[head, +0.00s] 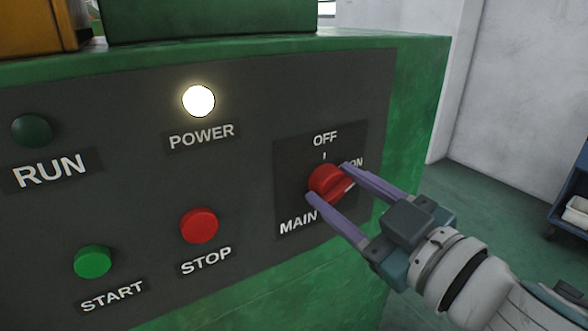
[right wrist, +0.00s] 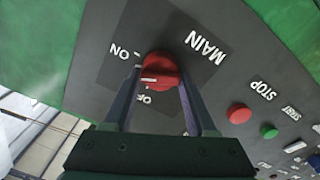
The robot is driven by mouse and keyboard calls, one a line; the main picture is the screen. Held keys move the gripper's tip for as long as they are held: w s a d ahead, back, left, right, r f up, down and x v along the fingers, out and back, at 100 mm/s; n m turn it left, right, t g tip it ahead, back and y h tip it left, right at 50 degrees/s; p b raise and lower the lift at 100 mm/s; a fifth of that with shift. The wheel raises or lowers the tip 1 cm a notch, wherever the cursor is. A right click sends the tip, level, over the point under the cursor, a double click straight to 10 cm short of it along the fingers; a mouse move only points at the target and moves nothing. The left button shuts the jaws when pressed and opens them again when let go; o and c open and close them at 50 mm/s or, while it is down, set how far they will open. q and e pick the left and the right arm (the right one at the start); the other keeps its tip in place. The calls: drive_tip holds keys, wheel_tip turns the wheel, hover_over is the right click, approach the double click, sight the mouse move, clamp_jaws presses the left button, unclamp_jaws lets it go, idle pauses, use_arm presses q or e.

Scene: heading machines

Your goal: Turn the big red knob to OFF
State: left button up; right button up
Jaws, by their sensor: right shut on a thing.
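The big red knob (head: 325,180) sits on a dark plate (head: 292,165) labelled OFF at the top, ON at the right and MAIN below. My right gripper (head: 329,182) is shut on the knob, one purple finger on each side of it. In the right wrist view the knob (right wrist: 160,68) sits between the fingertips (right wrist: 160,76). A white mark on it faces the side where ON and OFF are printed; I cannot tell its exact setting. The finger partly covers the ON label. My left gripper is not in view.
The lit POWER lamp (head: 198,101), dark RUN lamp (head: 32,131), red STOP button (head: 199,226) and green START button (head: 93,261) are left of the knob. The green machine body (head: 415,130) surrounds the panel. Open floor (head: 480,210) and a blue cart (head: 570,190) are at right.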

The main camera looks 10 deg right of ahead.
drive_tip(key=n, duration=0.3)
drive_tip(key=shift+a+n, duration=0.1)
drive_tip(key=shift+n, duration=0.3)
drive_tip(key=n+b, duration=0.1)
drive_tip(key=n, duration=0.2)
drive_tip(key=shift+f+n, duration=0.15)
drive_tip(key=shift+n, duration=0.15)
drive_tip(key=n, duration=0.4)
drive_tip(key=shift+b, duration=0.4)
drive_tip(key=shift+n, duration=0.7)
drive_tip(key=o, duration=1.4)
drive_tip(key=shift+s, duration=0.1)
